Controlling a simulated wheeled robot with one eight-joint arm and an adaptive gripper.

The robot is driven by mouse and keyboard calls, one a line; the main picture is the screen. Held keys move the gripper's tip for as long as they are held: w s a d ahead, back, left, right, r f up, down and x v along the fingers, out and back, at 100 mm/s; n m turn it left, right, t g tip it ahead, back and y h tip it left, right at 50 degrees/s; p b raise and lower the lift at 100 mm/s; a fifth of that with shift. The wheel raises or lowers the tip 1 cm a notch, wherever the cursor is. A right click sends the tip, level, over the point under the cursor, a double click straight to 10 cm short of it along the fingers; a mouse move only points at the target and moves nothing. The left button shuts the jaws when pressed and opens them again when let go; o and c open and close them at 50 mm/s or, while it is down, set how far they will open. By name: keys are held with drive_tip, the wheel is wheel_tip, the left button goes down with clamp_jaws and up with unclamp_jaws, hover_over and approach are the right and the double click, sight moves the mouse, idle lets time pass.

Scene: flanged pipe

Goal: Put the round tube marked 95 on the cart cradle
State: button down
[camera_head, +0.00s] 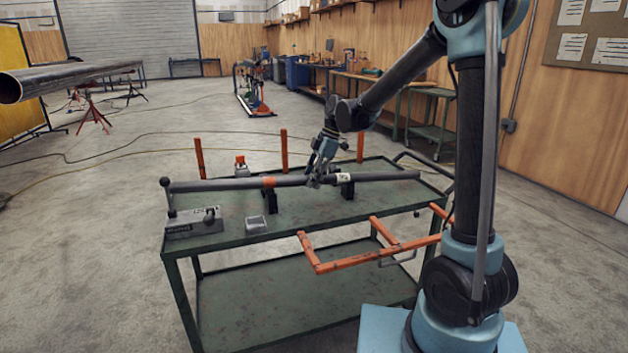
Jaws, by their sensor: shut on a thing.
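A long dark grey round tube (222,184) lies level along the green cart's top, with an orange band left of its middle and a small white label (343,177) right of it. The mark on the label is too small to read surely. My gripper (314,182) reaches down from above and is shut on the tube between band and label, hiding a short stretch. The cradle is two black supports, a left one (270,203) under the band and a right one (347,190) by the label. The tube is over both; I cannot tell whether it touches them.
The green cart (205,243) also carries a grey box (194,226) and a small pale block (256,224) at its front left. Orange posts (284,150) stand along its back. An orange frame (345,262) juts from the front. A large pipe (70,77) rests on stands far left.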

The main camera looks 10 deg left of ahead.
drive_tip(key=shift+f, duration=0.85)
idle(0.9)
drive_tip(key=c, duration=1.1)
unclamp_jaws()
drive_tip(key=v, duration=1.2)
drive_tip(key=shift+w, duration=0.1)
